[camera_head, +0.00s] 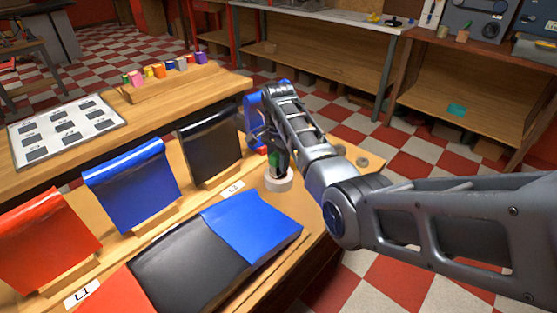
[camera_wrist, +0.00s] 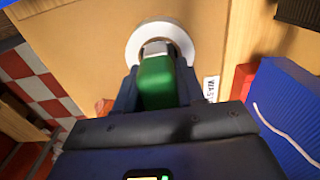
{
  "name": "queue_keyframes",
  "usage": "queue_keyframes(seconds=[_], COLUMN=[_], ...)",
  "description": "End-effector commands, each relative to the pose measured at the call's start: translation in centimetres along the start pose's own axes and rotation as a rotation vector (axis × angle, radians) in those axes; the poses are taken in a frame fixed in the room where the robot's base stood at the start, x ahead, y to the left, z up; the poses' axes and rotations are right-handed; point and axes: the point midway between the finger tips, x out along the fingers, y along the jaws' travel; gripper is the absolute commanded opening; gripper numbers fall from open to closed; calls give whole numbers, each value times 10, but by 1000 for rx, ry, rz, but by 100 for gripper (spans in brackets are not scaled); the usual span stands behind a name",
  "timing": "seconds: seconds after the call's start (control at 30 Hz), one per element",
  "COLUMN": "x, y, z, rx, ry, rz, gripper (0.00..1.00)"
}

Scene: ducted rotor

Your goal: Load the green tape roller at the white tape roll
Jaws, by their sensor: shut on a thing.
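The green tape roller (camera_wrist: 157,83) is between the fingers of my gripper (camera_wrist: 155,80) in the wrist view, and my gripper is shut on it. The roller also shows in the head view (camera_head: 274,160), partly hidden by my gripper. The white tape roll (camera_wrist: 135,45) is a ring on the wooden table, and it also shows in the head view (camera_head: 278,184). The far end of the roller lies over the ring's middle in the wrist view. I cannot tell whether it sits inside the ring or just above it.
Upright black (camera_head: 210,140), blue (camera_head: 132,185) and red (camera_head: 45,240) panels stand along the table. The table's right edge is close to the roll, with a small round item (camera_head: 362,161) there.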

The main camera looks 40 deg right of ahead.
Motion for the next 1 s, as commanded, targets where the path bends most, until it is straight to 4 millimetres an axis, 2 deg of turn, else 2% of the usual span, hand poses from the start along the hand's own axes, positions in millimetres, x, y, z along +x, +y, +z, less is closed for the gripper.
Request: queue_keyframes(seconds=[0.47,1.0], x=[0,-40], y=[1,0], z=[0,0], rx=[0,0], ry=[-1,0], rz=[3,1], gripper=[14,14])
